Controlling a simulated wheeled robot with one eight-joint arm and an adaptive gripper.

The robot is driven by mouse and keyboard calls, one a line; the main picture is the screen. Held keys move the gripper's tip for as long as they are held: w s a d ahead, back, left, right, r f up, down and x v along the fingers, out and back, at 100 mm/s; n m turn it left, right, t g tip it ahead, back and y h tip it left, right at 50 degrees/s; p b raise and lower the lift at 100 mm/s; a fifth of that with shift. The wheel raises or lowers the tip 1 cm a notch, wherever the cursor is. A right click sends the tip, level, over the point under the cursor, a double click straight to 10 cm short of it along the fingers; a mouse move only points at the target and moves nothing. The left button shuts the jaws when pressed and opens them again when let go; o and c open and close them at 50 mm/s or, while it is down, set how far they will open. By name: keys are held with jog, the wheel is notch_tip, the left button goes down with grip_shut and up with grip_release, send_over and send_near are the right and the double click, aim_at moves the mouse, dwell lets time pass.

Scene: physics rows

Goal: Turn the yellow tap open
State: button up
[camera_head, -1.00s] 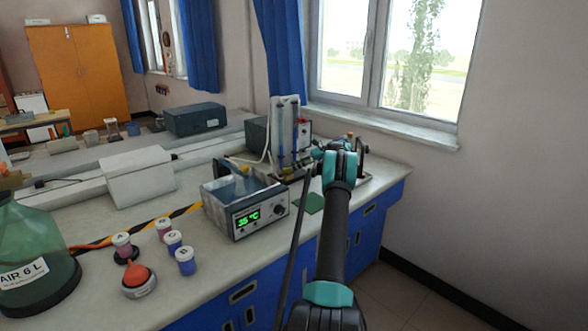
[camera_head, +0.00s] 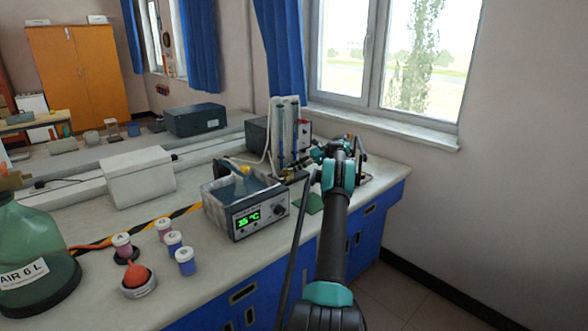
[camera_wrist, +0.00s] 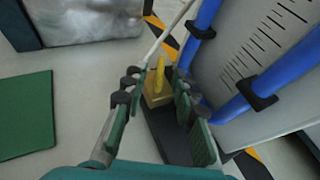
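The yellow tap (camera_wrist: 159,72) shows in the wrist view as an upright yellow handle on a brass-coloured block (camera_wrist: 157,97), on a dark base beside a panel with blue tubes. My gripper (camera_wrist: 157,80) is open, with one finger on each side of the handle. There seems to be a gap on both sides; I cannot tell whether either finger touches it. In the head view my gripper (camera_head: 315,160) is at the tube apparatus (camera_head: 287,135) at the back of the bench, and I cannot make out the tap clearly there.
A water bath (camera_head: 243,205) with a green display stands left of my arm. A green mat (camera_head: 308,203) lies in front of the apparatus; it also shows in the wrist view (camera_wrist: 25,115). Small lidded pots, a red bulb and a green bottle (camera_head: 30,255) are at the front left.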

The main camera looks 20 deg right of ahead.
jog(key=shift+r, duration=0.1)
notch_tip(320, 180, up, 10)
dwell(0.6)
